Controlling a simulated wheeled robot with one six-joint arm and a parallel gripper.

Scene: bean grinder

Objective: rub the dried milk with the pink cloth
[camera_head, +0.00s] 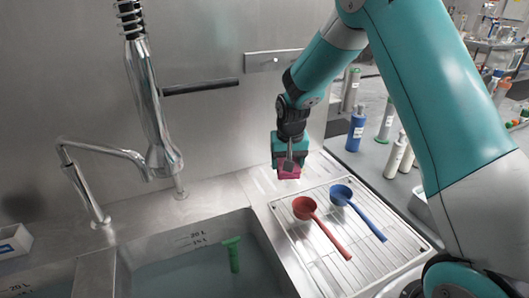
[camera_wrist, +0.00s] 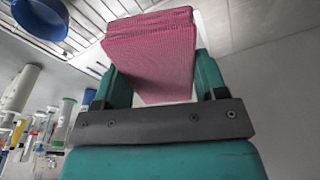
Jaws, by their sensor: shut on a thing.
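My gripper (camera_head: 289,160) is shut on the pink cloth (camera_head: 289,172), a thick folded pad. It holds the cloth above the steel counter strip behind the drying rack. In the wrist view the cloth (camera_wrist: 150,55) sticks out between both fingers of my gripper (camera_wrist: 152,85), its ribbed layers showing. I cannot pick out the dried milk for sure. A pale patch shows behind the cloth in the wrist view, and I cannot tell if it is milk or bare counter. I cannot tell whether the cloth touches the surface.
A red scoop (camera_head: 305,208) and a blue scoop (camera_head: 341,195) lie on the wire rack (camera_head: 345,262). The sink basin (camera_head: 180,275) holds water and a green scoop (camera_head: 233,254). A tall faucet (camera_head: 150,105) stands at left. Several bottles, one blue (camera_head: 356,128), stand at right.

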